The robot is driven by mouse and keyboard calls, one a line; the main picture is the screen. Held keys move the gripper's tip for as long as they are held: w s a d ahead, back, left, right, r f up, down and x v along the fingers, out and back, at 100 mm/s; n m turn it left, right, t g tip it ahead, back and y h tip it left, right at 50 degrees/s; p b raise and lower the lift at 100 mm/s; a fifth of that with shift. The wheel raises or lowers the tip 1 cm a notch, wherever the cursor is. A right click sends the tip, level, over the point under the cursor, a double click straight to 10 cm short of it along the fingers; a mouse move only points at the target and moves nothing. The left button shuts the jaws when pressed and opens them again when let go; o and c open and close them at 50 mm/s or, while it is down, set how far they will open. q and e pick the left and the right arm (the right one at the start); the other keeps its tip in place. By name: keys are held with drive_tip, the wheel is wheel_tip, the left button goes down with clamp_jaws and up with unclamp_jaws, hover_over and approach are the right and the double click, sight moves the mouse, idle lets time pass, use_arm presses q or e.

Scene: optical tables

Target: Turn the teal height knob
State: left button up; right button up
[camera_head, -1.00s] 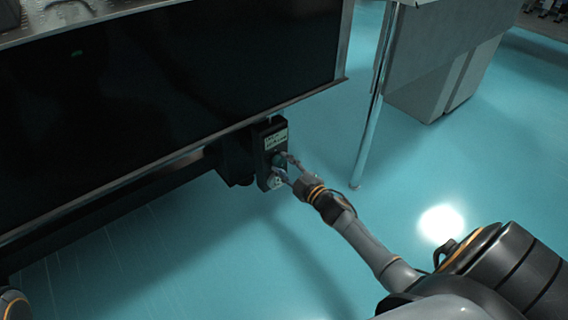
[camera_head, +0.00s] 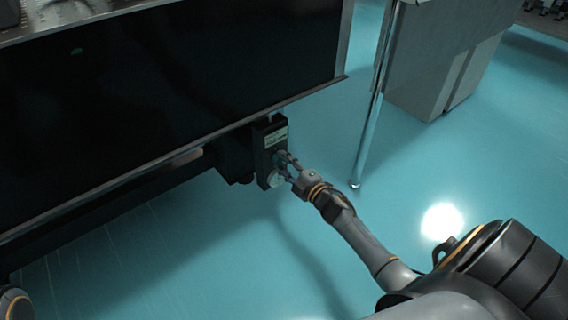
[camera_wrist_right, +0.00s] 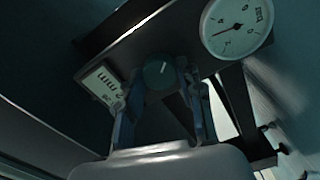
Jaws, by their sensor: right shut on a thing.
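The teal height knob (camera_wrist_right: 158,71) is a round dial with a pale mark, on the face of a dark control box (camera_head: 263,137) under the table edge. In the head view the knob is small, dark and partly hidden by my fingers. My right gripper (camera_wrist_right: 161,80) has one finger on each side of the knob and is shut on it. It also shows in the head view (camera_head: 284,162), reaching in from the lower right. My left gripper is out of view.
A white dial gauge (camera_wrist_right: 237,27) and a small display (camera_wrist_right: 103,86) flank the knob on the box. The dark optical table (camera_head: 180,75) overhangs from the upper left. A metal leg (camera_head: 369,130) stands to the right. The floor around my right arm is clear.

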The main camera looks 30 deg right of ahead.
drive_tip(key=o, duration=1.2)
drive_tip(key=shift+s, duration=0.1)
drive_tip(key=s, duration=1.1)
drive_tip(key=shift+s+d, duration=0.4)
